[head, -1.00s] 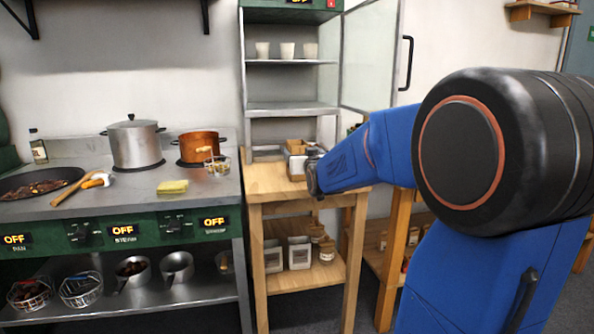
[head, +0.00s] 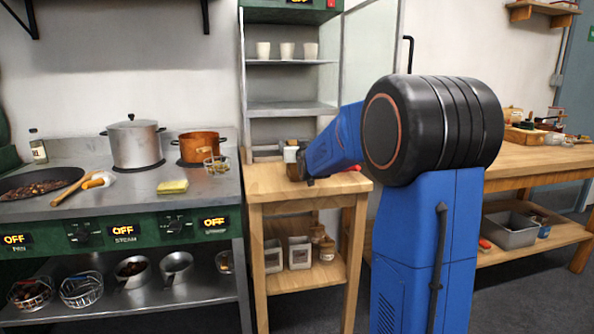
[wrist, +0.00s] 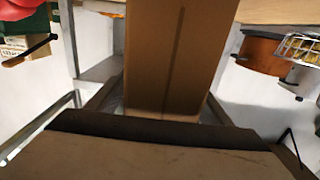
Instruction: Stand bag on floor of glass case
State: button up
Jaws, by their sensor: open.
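The glass case (head: 249,100) stands behind the small wooden table in the head view, with its glass door (head: 370,75) swung open to the right. Its lowest level is partly hidden by things in front. In the wrist view a tall plain brown shape, apparently the paper bag (wrist: 172,50), stands between the open fingers of my gripper (wrist: 160,103). Its base is hidden, so I cannot tell what it rests on. A small white item (head: 290,154) shows beside the gripper.
White cups (head: 286,50) stand on the case's upper shelf; the middle shelf (head: 290,108) is empty. The wooden table (head: 285,186) is directly below my gripper. A copper pot (head: 200,150) and a steel pot (head: 134,145) stand on the stove at left. A workbench (head: 540,160) is at right.

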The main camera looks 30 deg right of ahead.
jog(key=shift+w+d, duration=0.1)
jog(key=shift+w, duration=0.3)
jog(key=c, duration=1.8)
